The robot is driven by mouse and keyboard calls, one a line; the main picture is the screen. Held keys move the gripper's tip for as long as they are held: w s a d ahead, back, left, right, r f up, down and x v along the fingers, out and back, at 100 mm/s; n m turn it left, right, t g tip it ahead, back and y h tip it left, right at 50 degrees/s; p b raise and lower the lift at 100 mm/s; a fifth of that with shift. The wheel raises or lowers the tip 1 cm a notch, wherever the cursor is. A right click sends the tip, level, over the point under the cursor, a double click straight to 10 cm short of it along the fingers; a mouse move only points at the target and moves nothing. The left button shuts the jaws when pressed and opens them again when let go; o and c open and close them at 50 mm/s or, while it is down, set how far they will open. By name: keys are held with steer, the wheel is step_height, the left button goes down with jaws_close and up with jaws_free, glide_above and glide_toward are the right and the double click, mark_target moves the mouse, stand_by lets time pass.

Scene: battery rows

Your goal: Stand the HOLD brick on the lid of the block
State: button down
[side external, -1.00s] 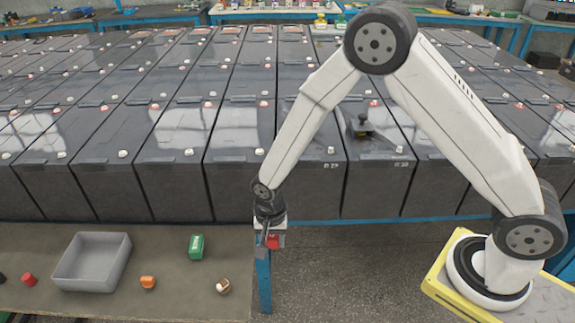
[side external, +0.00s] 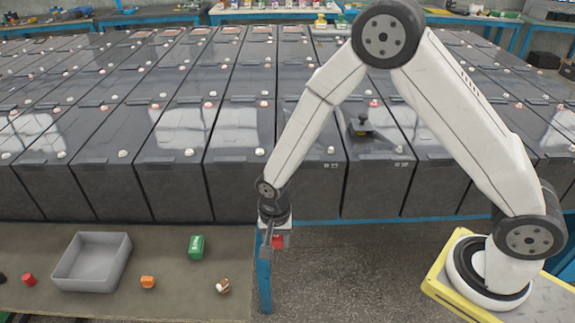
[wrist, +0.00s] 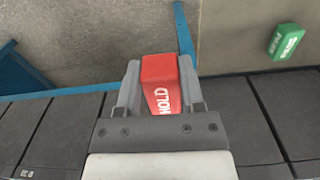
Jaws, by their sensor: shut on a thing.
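My gripper (side external: 271,246) is shut on the red HOLD brick (side external: 278,241), beside the front end of the blue rail and in front of the block row. In the wrist view, the brick (wrist: 161,82) sits between both fingers of my gripper (wrist: 158,88), its white HOLD lettering showing. Several dark grey blocks with flat, glossy lids stand in rows; one lid (side external: 300,140) lies just behind my forearm. I cannot tell which block is meant. The brick is apart from the blocks in the side view.
A brown table (side external: 160,300) at the front left carries a grey tray (side external: 68,282), a green brick (side external: 196,246), an orange piece (side external: 148,282), a red piece (side external: 29,279) and a brown-white piece (side external: 223,286). White and red knobs dot the lids.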

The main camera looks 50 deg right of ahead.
step_height(320, 180, up, 29)
steer(key=w+d+n, duration=0.3)
steer(key=d+n, duration=0.6)
steer(key=d, duration=2.1)
steer(key=shift+w+d+f, duration=0.75)
steer(key=shift+w+f, duration=1.35)
steer(key=shift+f, duration=0.3)
steer(key=shift+w+d+f, duration=0.8)
steer(key=shift+w+f, duration=1.25)
steer(key=shift+f, duration=0.4)
steer(key=shift+w+d+f, duration=0.75)
steer(key=shift+w+f, duration=1.35)
steer(key=shift+f, duration=0.3)
steer(key=shift+w+d+f, duration=0.1)
steer(key=shift+w+f, duration=0.15)
steer(key=shift+f, duration=1.6)
